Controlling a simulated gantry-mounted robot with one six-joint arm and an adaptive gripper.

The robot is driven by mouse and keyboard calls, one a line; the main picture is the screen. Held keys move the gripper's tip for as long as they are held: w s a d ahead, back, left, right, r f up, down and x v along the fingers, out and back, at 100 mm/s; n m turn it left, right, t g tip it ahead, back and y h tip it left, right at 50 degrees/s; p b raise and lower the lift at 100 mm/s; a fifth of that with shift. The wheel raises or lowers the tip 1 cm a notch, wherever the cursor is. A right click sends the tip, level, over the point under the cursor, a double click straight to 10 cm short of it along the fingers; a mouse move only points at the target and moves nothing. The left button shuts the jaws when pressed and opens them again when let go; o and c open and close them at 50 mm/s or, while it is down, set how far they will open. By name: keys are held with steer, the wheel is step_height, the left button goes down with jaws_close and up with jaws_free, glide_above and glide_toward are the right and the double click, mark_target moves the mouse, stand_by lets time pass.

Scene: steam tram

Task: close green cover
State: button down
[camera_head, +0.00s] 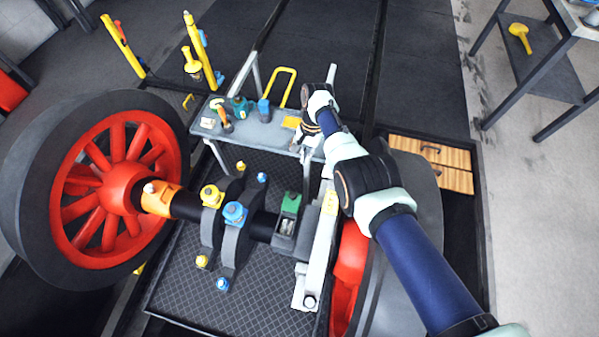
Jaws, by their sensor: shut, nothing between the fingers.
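The green cover (291,203) is at the top of a small grey housing (284,242) on the black axle, right of the middle. It looks raised, with the front of the housing uncovered and a pale metal part showing inside. My gripper (308,128) is shut and empty. It is above the right end of the grey tool shelf, beyond the green cover and apart from it in the picture. Its fingertips are small and partly hidden by the wrist.
A large red-spoked wheel (115,190) stands left; another red wheel (350,265) is partly behind my arm. Blue- and yellow-capped fittings (235,213) sit on the axle left of the cover. The grey shelf (262,133) holds several tools.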

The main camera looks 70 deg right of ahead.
mark_target(292, 202)
steer(key=a+f+b, duration=0.1)
steer(key=a+f, duration=0.5)
steer(key=f, duration=0.3)
steer(key=shift+w+a+f, duration=0.15)
steer(key=shift+w+f, duration=0.1)
steer(key=shift+w, duration=0.1)
